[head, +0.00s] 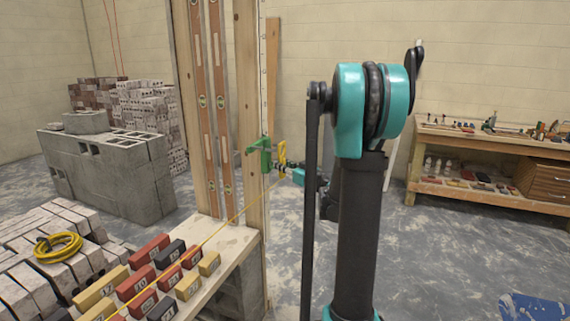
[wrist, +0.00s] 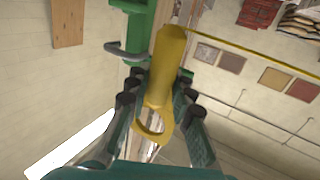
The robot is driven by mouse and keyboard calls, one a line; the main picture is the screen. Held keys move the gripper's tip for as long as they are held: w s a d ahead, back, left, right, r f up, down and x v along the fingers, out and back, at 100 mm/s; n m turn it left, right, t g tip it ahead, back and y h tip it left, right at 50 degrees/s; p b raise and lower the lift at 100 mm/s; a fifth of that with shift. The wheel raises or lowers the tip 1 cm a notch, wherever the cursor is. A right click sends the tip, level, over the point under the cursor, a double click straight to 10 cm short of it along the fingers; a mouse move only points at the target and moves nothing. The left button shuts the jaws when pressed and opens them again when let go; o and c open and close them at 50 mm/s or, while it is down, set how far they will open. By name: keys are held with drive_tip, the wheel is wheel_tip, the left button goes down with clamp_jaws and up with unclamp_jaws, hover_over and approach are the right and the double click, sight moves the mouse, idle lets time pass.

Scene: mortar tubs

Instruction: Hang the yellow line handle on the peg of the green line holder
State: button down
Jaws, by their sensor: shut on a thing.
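The yellow line handle (wrist: 168,58) is held between the fingers of my gripper (wrist: 158,84). Its looped end (wrist: 153,134) points back toward my palm in the wrist view. The handle also shows in the head view (head: 282,154), just right of the green line holder (head: 264,158). The green holder (wrist: 130,28) is at the top of the wrist view, with its grey curved peg (wrist: 122,51) left of the handle. The peg does not pass through the visible loop. Whether handle and holder touch is unclear. In the head view my gripper (head: 292,174) is small and partly hidden.
The holder is on a wooden post (head: 249,110). The yellow line (head: 232,217) runs from the handle down left over a plank (head: 230,246) with numbered bricks. A yellow coil (head: 59,247) lies on blocks at left. A workbench (head: 500,140) stands at right, with open floor before it.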

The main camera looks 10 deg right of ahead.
drive_tip(key=w+a+f, duration=0.1)
drive_tip(key=w+a, duration=0.5)
drive_tip(key=a, duration=0.2)
drive_tip(key=shift+w+a+f, duration=0.15)
drive_tip(key=shift+a+f, duration=0.15)
drive_tip(key=shift+f, duration=0.1)
idle(1.0)
idle(0.6)
drive_tip(key=c, duration=1.3)
unclamp_jaws()
drive_tip(key=shift+o, duration=0.7)
drive_tip(key=o, duration=0.5)
